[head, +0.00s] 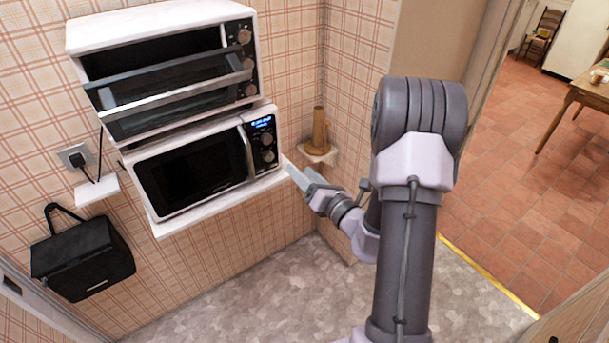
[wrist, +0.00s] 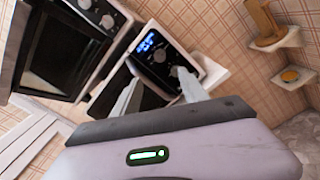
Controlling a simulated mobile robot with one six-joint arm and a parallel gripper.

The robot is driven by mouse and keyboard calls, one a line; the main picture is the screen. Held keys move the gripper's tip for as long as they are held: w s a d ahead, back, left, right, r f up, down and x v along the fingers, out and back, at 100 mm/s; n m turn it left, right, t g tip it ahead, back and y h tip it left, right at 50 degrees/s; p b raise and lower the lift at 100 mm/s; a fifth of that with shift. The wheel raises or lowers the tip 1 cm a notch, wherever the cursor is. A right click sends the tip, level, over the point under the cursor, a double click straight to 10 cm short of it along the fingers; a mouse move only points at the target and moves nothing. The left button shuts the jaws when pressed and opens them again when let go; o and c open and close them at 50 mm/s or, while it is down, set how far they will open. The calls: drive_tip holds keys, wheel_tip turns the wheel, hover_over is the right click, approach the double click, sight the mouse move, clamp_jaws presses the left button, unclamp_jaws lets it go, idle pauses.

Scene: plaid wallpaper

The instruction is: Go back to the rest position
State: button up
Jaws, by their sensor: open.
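My gripper (head: 303,182) is open and empty in front of the right end of the microwave shelf, with my arm reaching in from the right side of the head view. In the wrist view its two pale fingers (wrist: 157,90) stand apart with nothing between them. The white microwave (head: 205,162) sits on the shelf with its door shut and its blue display lit; it also shows beyond the fingers in the wrist view (wrist: 160,62). I cannot tell the exact gap between the fingers and the microwave.
A white toaster oven (head: 165,62) stands above the microwave, its glass door tilted ajar. A brown wooden object (head: 318,130) stands on a small corner shelf (head: 322,158). A black box (head: 83,257) hangs at the lower left. The grey floor (head: 275,290) below is clear, and a doorway opens at right.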

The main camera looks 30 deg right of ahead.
drive_tip(key=shift+s, duration=0.25)
